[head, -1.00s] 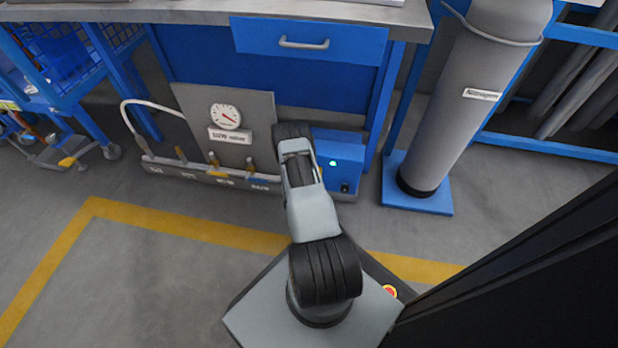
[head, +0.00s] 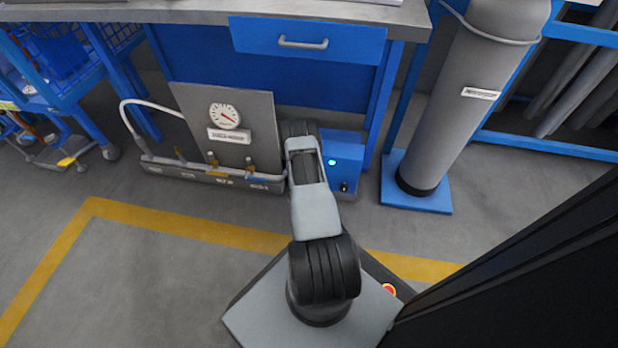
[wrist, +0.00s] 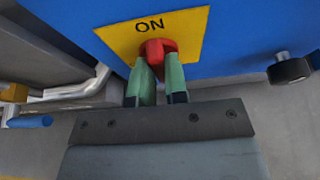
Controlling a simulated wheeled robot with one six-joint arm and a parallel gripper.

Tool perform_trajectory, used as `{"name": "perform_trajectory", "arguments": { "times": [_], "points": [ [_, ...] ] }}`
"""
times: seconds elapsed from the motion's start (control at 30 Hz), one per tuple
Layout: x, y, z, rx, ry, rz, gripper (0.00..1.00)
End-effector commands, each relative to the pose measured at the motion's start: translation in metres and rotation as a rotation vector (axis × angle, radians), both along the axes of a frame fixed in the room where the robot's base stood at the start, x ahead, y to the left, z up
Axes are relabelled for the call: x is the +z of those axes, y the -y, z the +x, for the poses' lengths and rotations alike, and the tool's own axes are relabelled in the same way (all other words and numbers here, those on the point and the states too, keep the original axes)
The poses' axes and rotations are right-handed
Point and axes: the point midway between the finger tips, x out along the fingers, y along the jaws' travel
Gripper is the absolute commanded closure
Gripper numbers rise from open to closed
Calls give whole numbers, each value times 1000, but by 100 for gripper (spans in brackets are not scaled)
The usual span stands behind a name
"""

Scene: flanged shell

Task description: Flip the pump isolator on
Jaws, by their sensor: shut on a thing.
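The pump isolator shows in the wrist view as a red handle (wrist: 158,48) on a yellow plate (wrist: 185,35) marked ON, fixed to a blue face. My gripper (wrist: 158,70) has its two green fingers shut on the red handle, one on each side. The handle's tip lies near the ON lettering. My arm hides the handle and gripper there.
A black knob (wrist: 290,70) sticks out at the right in the wrist view. A gauge panel (head: 225,120) with a row of valves stands left of the pump box. A grey cylinder (head: 460,110) stands to the right. The floor in front is clear.

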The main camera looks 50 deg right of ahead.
Motion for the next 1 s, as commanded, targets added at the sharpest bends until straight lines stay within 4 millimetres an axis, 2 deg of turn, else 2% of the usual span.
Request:
{"name": "perform_trajectory", "arguments": {
  "times": [0.13, 0.17, 0.43, 0.77, 1.0],
  "points": [
    [0, 0, -1, -3, 2, 1, 100],
    [0, 0, -1, -3, 2, 1, 85],
    [0, 0, 0, -1, 0, 0, 61],
    [4, -5, -3, 0, -1, 0, 61],
    [22, -38, -23, 2, -4, 2, 61]
  ]
}}
